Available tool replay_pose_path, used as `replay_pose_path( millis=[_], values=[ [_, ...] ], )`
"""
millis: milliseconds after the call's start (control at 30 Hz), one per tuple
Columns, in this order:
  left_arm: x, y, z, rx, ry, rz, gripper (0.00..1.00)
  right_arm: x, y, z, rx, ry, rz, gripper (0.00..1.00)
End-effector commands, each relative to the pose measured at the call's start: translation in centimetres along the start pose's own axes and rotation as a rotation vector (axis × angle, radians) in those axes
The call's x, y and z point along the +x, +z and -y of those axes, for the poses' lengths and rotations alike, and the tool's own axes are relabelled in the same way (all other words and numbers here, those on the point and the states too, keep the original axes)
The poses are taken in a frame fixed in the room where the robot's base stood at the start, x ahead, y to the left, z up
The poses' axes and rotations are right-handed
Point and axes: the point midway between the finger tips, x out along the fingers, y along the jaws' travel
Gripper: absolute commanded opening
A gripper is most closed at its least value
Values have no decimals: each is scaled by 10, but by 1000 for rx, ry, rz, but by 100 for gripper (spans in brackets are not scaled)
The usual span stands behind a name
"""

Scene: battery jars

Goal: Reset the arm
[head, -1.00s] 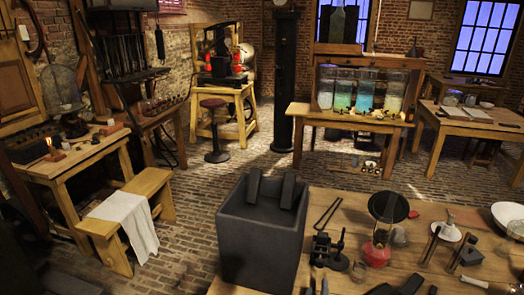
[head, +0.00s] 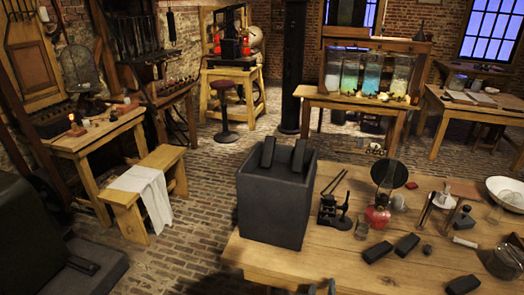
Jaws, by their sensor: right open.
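Only the tips of my right gripper (head: 322,288) show, at the bottom edge of the head view, over the front of the wooden table (head: 280,262). The two dark fingertips stand apart with nothing between them. The rest of that gripper and its arm are cut off by the frame. A dark grey open box (head: 272,210) stands at the table's left end, beyond the fingertips. My left gripper is not in view.
A black metal device (head: 333,208), a red lamp (head: 377,216) and several dark blocks (head: 378,251) stand on the table. A white bowl (head: 507,190) is at its right. Jars of coloured liquid (head: 368,85) stand on a back table.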

Motion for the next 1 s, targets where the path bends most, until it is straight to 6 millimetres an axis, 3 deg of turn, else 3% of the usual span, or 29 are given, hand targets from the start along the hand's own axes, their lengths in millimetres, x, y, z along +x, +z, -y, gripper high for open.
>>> replay_pose_path(
  millis=[267, 467, 600, 767, 1000],
  values=[
    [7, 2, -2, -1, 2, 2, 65, -31, -80, -32, 355, 66, -202, 53],
    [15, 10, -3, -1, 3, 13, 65, -82, -170, -66, 799, 51, -468, 53],
    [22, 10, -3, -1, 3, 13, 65, -141, -245, -90, 1221, -69, -721, 53],
    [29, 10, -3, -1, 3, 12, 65, -216, -317, -108, 1682, -338, -977, 53],
    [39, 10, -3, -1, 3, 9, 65, -329, -398, -115, 2258, -989, -1210, 53]
  ],
)
